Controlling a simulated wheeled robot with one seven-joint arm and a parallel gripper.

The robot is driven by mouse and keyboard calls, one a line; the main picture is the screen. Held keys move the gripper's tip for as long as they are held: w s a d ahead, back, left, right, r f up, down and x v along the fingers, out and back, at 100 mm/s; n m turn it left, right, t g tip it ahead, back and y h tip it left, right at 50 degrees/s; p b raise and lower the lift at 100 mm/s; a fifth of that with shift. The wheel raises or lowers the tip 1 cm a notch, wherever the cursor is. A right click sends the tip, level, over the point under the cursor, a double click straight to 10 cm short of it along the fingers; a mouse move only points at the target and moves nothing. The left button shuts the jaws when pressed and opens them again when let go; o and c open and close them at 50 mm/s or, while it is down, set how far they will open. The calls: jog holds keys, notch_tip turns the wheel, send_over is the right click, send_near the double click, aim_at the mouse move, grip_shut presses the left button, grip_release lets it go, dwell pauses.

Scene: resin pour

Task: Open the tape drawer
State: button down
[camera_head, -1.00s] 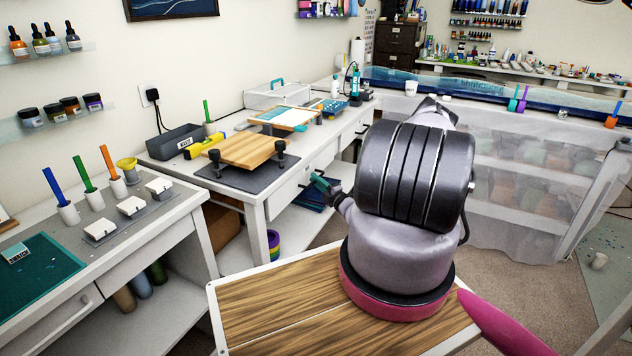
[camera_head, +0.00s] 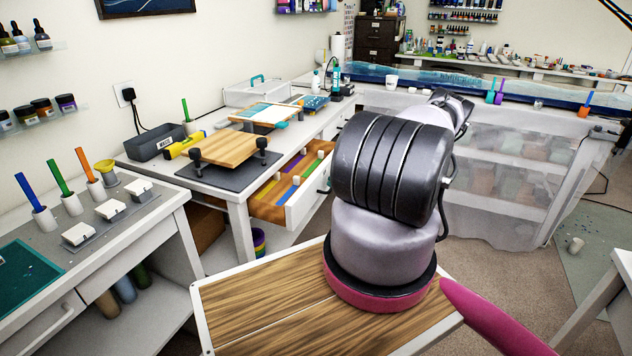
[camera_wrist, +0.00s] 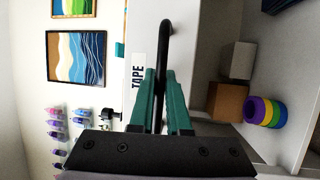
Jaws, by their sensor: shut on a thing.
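The tape drawer (camera_head: 306,204) stands pulled out from the white bench in the head view. In the head view my arm hides most of the gripper and the drawer's right end.
A wooden board (camera_head: 229,148) on a dark mat and a grey bin (camera_head: 158,142) sit on the bench above the drawer. A side bench (camera_head: 150,213) with pens in cups is at left. Stacked tape rolls (camera_wrist: 262,112) lie on the shelf below.

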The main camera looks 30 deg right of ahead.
jog(key=s+d, duration=0.5)
jog(key=s, duration=0.2)
jog(key=shift+d, duration=0.2)
jog(key=c, duration=0.9)
grip_release()
jog(key=v, duration=1)
jog(key=shift+s+d, duration=0.15)
jog(key=shift+s, duration=0.25)
